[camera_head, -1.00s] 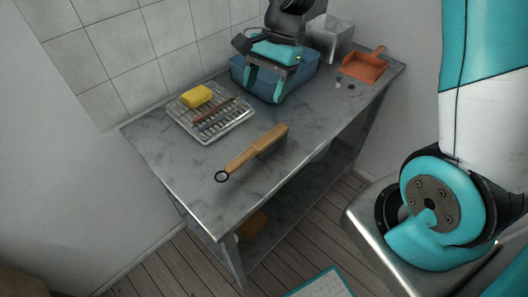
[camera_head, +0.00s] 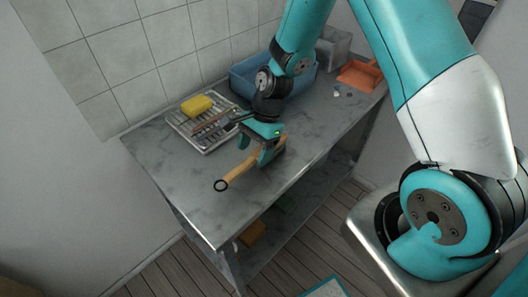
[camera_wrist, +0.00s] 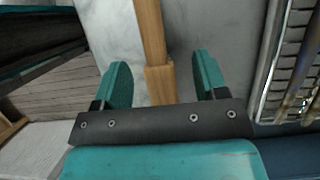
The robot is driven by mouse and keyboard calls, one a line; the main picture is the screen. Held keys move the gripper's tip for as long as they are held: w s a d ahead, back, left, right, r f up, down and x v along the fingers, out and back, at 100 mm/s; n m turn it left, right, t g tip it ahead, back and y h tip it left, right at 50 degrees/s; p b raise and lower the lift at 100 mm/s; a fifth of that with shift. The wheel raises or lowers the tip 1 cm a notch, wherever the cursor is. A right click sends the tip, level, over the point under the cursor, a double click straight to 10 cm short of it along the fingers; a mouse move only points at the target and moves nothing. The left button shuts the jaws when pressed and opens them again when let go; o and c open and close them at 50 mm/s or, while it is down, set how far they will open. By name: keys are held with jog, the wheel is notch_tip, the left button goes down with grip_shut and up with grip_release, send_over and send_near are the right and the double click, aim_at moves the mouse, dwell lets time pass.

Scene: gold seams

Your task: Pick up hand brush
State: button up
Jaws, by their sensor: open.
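The hand brush lies on the grey metal table, its wooden handle (camera_head: 238,170) pointing to the front left and ending in a dark ring. In the head view my gripper (camera_head: 257,150) is low over the brush and hides part of it. In the wrist view the brush's wooden handle (camera_wrist: 152,40) runs between the two open teal fingers of my gripper (camera_wrist: 161,80), with a gap on either side. The bristles are hidden.
A wire rack (camera_head: 207,137) with a yellow sponge (camera_head: 196,104) is left of my gripper. A blue bin (camera_head: 243,82), a grey box (camera_head: 333,50) and an orange dustpan (camera_head: 359,75) stand behind. The table's front left is clear.

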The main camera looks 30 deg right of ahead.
aim_at(253, 157)
jog(key=x, duration=0.4)
jog(key=shift+s+f+p, duration=0.15)
jog(key=shift+s+p, duration=0.05)
jog(key=shift+p, duration=0.15)
jog(key=c, duration=1)
